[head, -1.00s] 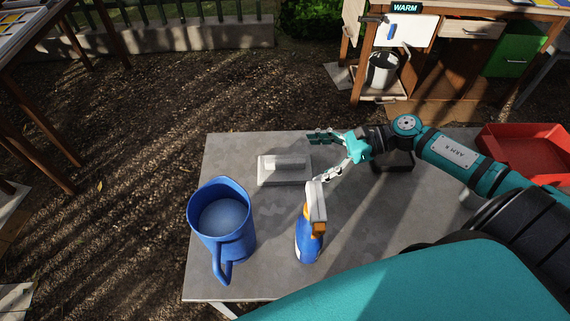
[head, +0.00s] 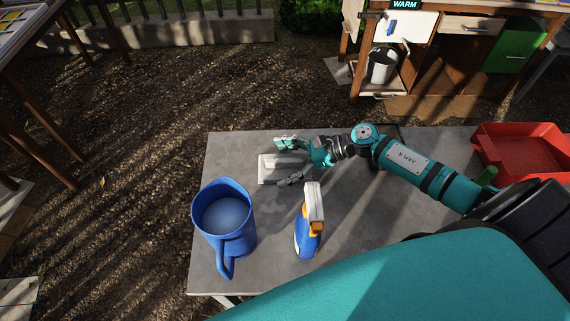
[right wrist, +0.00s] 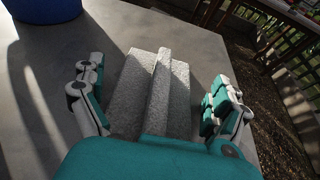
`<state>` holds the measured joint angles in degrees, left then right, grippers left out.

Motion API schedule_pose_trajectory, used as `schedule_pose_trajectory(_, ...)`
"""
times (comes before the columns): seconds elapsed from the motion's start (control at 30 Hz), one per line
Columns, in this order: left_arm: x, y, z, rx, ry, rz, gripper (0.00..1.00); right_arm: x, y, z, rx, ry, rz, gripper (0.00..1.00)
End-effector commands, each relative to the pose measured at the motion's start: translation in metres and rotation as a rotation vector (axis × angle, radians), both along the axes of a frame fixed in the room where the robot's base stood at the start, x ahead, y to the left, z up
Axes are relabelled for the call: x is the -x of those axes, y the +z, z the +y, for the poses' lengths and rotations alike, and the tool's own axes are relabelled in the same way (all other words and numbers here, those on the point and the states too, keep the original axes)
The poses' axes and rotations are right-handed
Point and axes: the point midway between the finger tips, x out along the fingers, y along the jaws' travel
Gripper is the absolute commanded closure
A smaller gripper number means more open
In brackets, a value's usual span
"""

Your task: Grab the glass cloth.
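The glass cloth (head: 270,170) is a grey folded cloth with a raised ridge, lying flat on the grey table toward its back edge. It fills the middle of the right wrist view (right wrist: 135,90). My right gripper (head: 288,161) is open, one finger beyond the cloth and the other on its near side. In the right wrist view the open fingers (right wrist: 160,108) stand either side of the cloth, with gaps showing. The gripper's palm hides the cloth's near end there. My left gripper is not in view.
A blue jug (head: 224,225) stands at the table's left, with a blue and orange spray bottle (head: 308,228) beside it. A red tray (head: 522,152) is at the far right. The bare table (head: 265,265) is clear between jug and bottle.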

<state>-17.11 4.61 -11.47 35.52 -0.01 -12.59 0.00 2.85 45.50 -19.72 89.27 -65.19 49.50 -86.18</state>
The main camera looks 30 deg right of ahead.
Motion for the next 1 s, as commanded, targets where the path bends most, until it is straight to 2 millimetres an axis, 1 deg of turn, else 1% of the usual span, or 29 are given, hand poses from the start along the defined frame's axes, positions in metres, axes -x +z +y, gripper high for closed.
schedule_pose_trajectory(0.03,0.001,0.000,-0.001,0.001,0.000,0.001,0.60,0.000,0.000,0.000,0.000,0.000,0.000,0.07)
schedule_pose_trajectory(0.07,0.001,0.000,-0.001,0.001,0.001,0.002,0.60,0.000,0.000,0.000,0.000,0.000,0.000,0.10)
schedule_pose_trajectory(0.37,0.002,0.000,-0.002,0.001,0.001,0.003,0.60,0.000,0.000,0.000,0.000,0.000,0.000,0.50)
schedule_pose_trajectory(0.77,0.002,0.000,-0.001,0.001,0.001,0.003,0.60,0.000,0.001,-0.001,0.000,0.000,-0.001,0.50)
schedule_pose_trajectory(0.87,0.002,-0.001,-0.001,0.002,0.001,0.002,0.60,0.000,0.004,-0.001,0.001,0.001,-0.002,0.50)
schedule_pose_trajectory(1.0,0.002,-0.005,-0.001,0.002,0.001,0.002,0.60,0.000,0.016,-0.001,0.002,0.002,-0.004,0.50)
